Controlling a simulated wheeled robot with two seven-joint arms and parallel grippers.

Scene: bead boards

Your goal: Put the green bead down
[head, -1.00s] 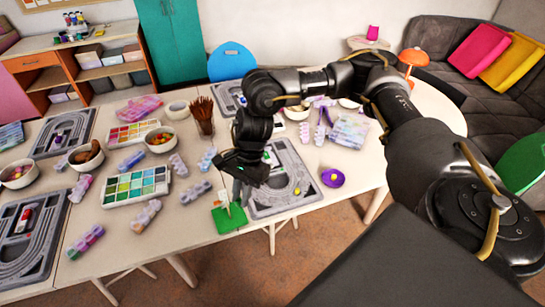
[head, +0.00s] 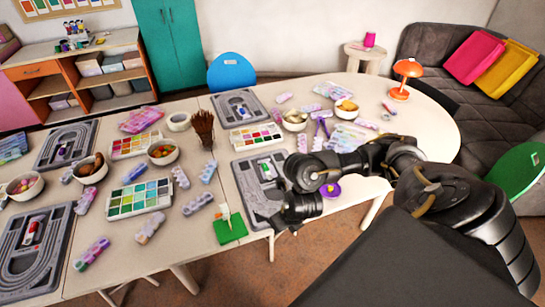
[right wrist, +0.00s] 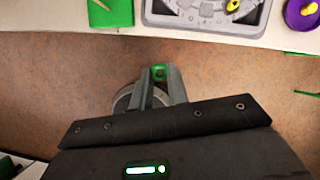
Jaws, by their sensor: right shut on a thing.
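The green bead (right wrist: 159,72) is between the fingertips of my right gripper (right wrist: 160,76) in the right wrist view. The gripper is shut on it and holds it over the brown floor, just off the table's front edge. In the head view my right arm ends near the table's front edge and the bead cannot be made out. The grey bead board (head: 246,187) lies on the table by my right arm, partly covered by it. Its near edge also shows in the right wrist view (right wrist: 165,15). My left gripper is not in view.
A green square (head: 231,229) lies left of the board at the table edge. A purple bowl (head: 331,190) stands right of the board. A yellow bead (right wrist: 232,6) is on the board. Trays, bowls, a brush holder and more boards crowd the rest of the table.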

